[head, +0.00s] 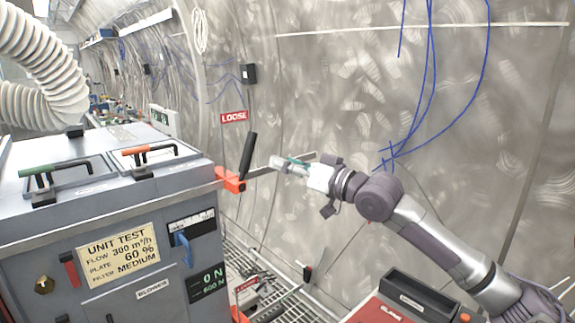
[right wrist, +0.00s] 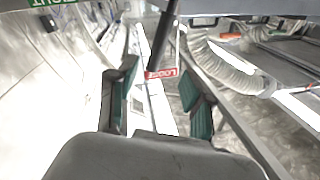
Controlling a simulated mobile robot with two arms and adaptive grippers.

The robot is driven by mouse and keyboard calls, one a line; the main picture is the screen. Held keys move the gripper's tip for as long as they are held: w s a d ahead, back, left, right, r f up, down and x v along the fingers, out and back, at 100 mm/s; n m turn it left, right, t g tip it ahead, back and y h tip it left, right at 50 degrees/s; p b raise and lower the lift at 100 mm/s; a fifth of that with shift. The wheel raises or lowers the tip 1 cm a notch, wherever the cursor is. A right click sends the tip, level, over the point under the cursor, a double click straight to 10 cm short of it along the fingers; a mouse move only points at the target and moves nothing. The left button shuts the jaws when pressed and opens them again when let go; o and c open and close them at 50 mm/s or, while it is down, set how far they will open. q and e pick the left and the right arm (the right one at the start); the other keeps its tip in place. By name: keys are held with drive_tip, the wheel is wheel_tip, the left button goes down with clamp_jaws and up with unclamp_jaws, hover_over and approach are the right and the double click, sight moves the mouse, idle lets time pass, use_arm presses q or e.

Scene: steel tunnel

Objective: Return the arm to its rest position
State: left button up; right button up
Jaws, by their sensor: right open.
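My right arm reaches in from the lower right in the head view. Its gripper (head: 290,165) is in the air in front of the tunnel wall, to the right of a black lever handle (head: 248,155) on an orange bracket (head: 231,180). In the right wrist view the two green-padded fingers of the gripper (right wrist: 160,97) stand apart with nothing held between them. A dark bar (right wrist: 163,35), apparently the lever handle, shows beyond the fingertips. Whether the gripper touches the lever is not clear, but a gap seems to show. My left gripper is not in view.
A grey test unit (head: 110,220) with green and orange lid handles fills the left. A white ribbed hose (head: 45,70) hangs above it. A red-and-grey case (head: 415,295) sits below my right arm. A red LOOSE sign (head: 234,117) and blue cables (head: 425,90) are on the wall.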

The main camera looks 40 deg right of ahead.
idle(0.3)
